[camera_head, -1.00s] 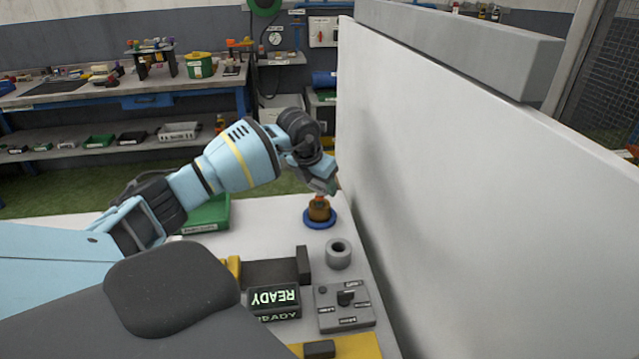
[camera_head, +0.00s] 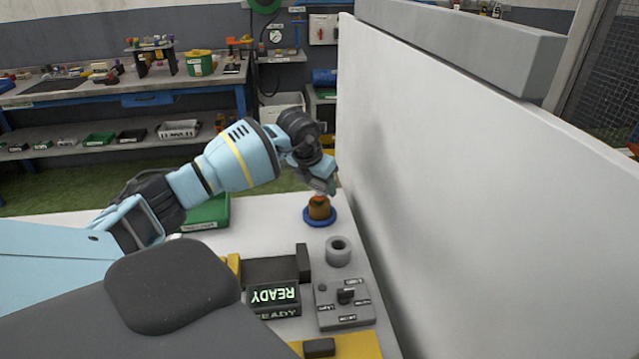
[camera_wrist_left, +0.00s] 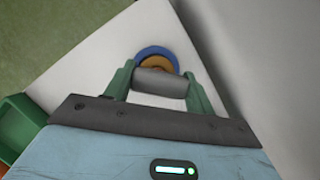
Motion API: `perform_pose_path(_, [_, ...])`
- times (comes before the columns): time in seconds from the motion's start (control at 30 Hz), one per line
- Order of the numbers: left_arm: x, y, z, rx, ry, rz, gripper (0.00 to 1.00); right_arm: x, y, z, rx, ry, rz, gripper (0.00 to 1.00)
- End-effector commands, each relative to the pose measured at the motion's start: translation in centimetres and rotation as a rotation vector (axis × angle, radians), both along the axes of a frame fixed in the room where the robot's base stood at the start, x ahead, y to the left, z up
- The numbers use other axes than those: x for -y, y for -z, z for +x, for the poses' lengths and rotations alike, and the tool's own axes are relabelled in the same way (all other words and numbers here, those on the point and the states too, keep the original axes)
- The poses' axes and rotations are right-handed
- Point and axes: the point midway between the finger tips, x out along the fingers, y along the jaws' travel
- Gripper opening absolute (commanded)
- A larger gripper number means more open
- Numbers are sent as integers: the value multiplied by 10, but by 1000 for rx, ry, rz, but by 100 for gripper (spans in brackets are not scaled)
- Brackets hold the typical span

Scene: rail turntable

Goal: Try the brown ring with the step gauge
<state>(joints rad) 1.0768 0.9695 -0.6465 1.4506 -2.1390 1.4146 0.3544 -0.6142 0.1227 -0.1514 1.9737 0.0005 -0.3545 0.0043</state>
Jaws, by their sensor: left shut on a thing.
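The brown ring (camera_head: 319,208) sits on a round blue base (camera_head: 320,221) near the far end of the white table. In the left wrist view the ring (camera_wrist_left: 156,63) shows partly, with the blue base (camera_wrist_left: 143,52) around it. My left gripper (camera_head: 328,188) is just above the ring. Its green fingers are shut on a grey cylindrical piece (camera_wrist_left: 160,82), which looks like the step gauge. That piece covers the near part of the ring in the wrist view, and I cannot tell whether its lower end touches the ring. My right gripper is not in view.
A grey open cylinder (camera_head: 338,252) stands nearer on the table. Near it are a grey control box (camera_head: 343,305) with a knob and a READY display (camera_head: 273,299). A green bin (camera_head: 207,213) is at the left. A tall white panel (camera_head: 470,190) closes the right side.

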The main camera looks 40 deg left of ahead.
Motion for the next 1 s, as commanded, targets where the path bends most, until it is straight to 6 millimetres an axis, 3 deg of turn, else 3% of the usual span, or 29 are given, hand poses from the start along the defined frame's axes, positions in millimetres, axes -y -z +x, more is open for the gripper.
perform_pose_path(0.97, [0, 5, 0, -1, 0, 0, 28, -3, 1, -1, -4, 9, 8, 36])
perform_pose_path(1.0, [0, 5, 0, -1, 0, 0, 60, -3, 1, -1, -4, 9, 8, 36])
